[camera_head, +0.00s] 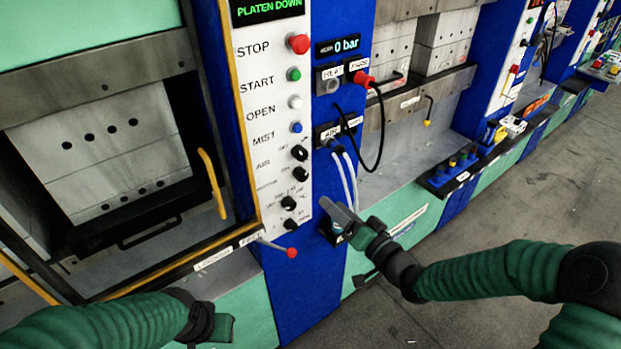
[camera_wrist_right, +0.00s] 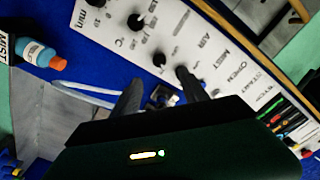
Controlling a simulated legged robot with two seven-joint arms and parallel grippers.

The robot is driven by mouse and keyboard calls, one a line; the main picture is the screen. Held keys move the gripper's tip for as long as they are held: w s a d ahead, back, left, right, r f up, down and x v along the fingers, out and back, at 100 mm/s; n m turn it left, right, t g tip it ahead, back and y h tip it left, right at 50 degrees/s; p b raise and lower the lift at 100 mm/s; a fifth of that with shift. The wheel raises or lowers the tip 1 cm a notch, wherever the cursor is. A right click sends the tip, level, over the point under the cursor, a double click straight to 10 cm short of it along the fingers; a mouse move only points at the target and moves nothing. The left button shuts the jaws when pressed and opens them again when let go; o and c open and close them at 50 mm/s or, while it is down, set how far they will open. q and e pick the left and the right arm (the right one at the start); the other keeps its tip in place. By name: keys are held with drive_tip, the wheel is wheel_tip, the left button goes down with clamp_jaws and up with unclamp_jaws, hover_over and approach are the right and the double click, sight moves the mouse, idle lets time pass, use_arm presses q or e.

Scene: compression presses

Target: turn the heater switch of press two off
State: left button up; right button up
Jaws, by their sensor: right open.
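The white control panel (camera_head: 270,110) of the nearest press carries black rotary knobs below its buttons. The upper knob (camera_head: 300,152) is beside AIR. The middle knob (camera_head: 300,174) seems to be the heater switch, but its label is too small to read surely; it also shows in the right wrist view (camera_wrist_right: 160,58). A lower knob (camera_head: 289,203) sits below it. My right gripper (camera_head: 343,238) is open and empty, right of and below the knobs. In the wrist view its fingers (camera_wrist_right: 160,84) point towards the panel. My left gripper (camera_head: 215,326) is low at left; its jaws are unclear.
Red (camera_head: 299,44), green, white and blue buttons line the panel above the knobs. A red-tipped lever (camera_head: 291,252) sticks out below. Hoses and a black cable (camera_head: 377,125) hang right of the panel. A tray of small items (camera_head: 455,170) is further right. The floor is clear.

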approach(304, 179)
drive_tip(key=w+a, duration=0.1)
drive_tip(key=a, duration=0.1)
drive_tip(key=x, duration=0.2)
drive_tip(key=p+x, duration=0.1)
drive_tip(key=x, duration=0.3)
drive_tip(key=shift+w+d+p, duration=0.2)
drive_tip(key=shift+d+p, duration=0.1)
drive_tip(key=shift+d, duration=0.1)
drive_tip(key=shift+w, duration=0.35)
drive_tip(key=shift+d, duration=0.15)
drive_tip(key=shift+a, duration=0.35)
drive_tip(key=shift+c, duration=0.2)
drive_tip(key=shift+w+a, duration=0.1)
drive_tip(key=shift+a, duration=0.25)
drive_tip(key=c, duration=0.5)
drive_tip(key=shift+c, duration=1)
use_arm(q)
drive_tip(key=shift+w+a+r, duration=0.15)
drive_tip(key=shift+a+r, duration=0.4)
drive_tip(key=shift+r, duration=0.2)
use_arm(e)
drive_tip(key=shift+w+d, duration=0.1)
drive_tip(key=shift+d, duration=0.1)
clamp_jaws()
